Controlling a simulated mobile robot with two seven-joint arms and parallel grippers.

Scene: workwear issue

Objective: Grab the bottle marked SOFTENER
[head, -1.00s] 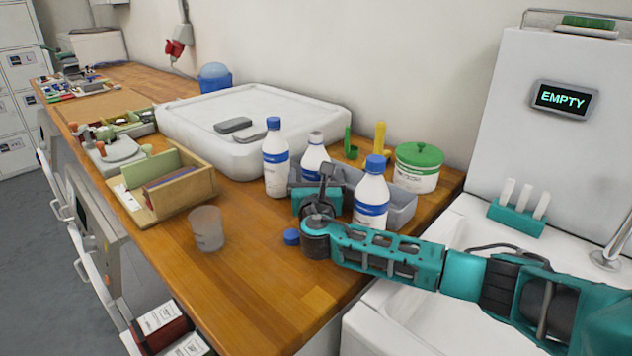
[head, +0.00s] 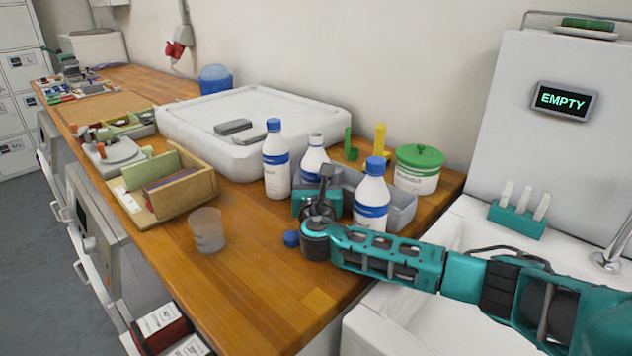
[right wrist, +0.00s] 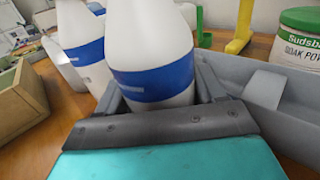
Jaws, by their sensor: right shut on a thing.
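Three white bottles with blue bands stand on the right part of the bench. The middle bottle (head: 314,153) has no blue cap. My right gripper (head: 318,188) is shut on it, and in the right wrist view the bottle (right wrist: 150,50) sits between the fingers. The left bottle (head: 276,165) has a blue cap and stands close beside; it also shows in the right wrist view (right wrist: 80,35). The right bottle (head: 371,195) has a blue cap and stands behind my right forearm. I cannot read SOFTENER on any label. My left gripper is out of view.
A grey bin (head: 402,210) and a green-lidded tub (head: 419,172) are to the right. A loose blue cap (head: 291,239) and a translucent cup (head: 207,230) are on the bench. A wooden box (head: 180,190) is left.

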